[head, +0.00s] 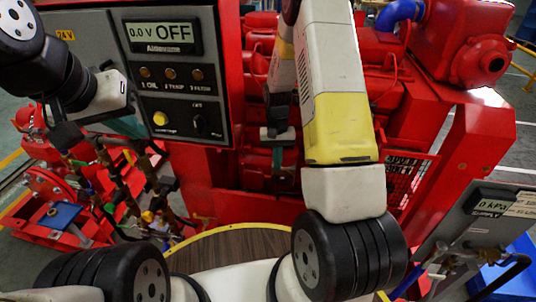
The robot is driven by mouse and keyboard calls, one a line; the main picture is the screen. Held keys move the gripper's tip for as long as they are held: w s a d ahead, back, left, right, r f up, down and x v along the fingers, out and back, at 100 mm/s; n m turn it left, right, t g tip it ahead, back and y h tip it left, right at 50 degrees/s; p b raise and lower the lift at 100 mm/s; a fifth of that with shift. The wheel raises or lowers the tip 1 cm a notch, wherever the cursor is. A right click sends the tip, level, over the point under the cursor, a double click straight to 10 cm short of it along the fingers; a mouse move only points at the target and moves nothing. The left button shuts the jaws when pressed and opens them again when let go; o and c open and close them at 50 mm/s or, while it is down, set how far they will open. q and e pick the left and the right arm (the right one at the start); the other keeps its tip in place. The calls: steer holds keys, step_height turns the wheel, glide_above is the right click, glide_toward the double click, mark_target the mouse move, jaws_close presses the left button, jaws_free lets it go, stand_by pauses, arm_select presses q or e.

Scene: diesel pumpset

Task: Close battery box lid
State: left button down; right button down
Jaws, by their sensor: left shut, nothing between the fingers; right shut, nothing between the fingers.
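I cannot make out a battery box or its lid for certain in the head view. My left gripper (66,137) is at the left, below the panel's left edge, shut and empty. My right gripper (278,134) points down in front of the red engine, right of the panel, shut and empty. My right arm hides part of the engine.
The grey control panel (176,110) reads 0.0 V OFF. Pipes and valves (118,180) stand below left. The red engine (395,75) fills the back. A tilted grey 0 kPa panel (470,232) and a blue object (515,272) are at lower right.

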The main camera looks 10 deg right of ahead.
step_height(320, 180, down, 10)
steer(key=s, duration=0.1)
steer(key=shift+s+r, duration=0.2)
steer(key=shift+r, duration=0.05)
steer(key=shift+a, duration=0.1)
